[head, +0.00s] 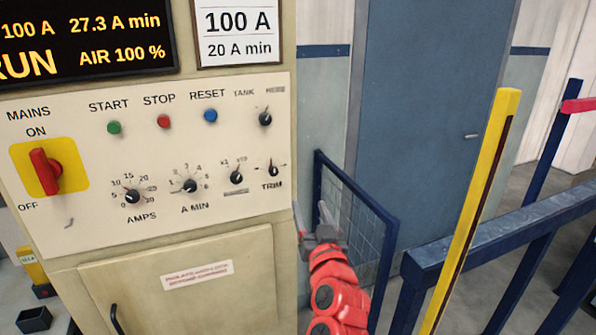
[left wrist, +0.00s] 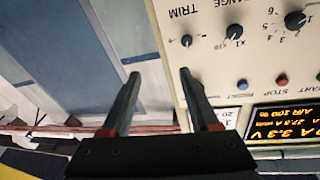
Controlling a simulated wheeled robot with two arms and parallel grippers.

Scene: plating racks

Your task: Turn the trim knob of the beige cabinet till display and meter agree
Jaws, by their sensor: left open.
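The beige cabinet (head: 180,260) fills the left of the head view. Its small black trim knob (head: 273,170) sits at the panel's lower right, above the TRIM label, with its pointer roughly upward. The dark display (head: 85,35) reads 100 A, 27.3 A min, RUN and AIR 100 %. No meter can be made out. My left gripper (head: 311,214) is open and empty, just right of the cabinet's edge and below the knob. In the left wrist view, where the panel appears upside down, the trim knob (left wrist: 187,41) lies beyond the right fingertip, apart from my open gripper (left wrist: 159,76).
A card (head: 239,33) reads 100 A, 20 A min. Near the trim knob are a range knob (head: 236,177) and a tank knob (head: 265,118). A red mains switch (head: 45,171) is at left. A blue mesh guard (head: 355,230) and yellow post (head: 470,200) stand at right.

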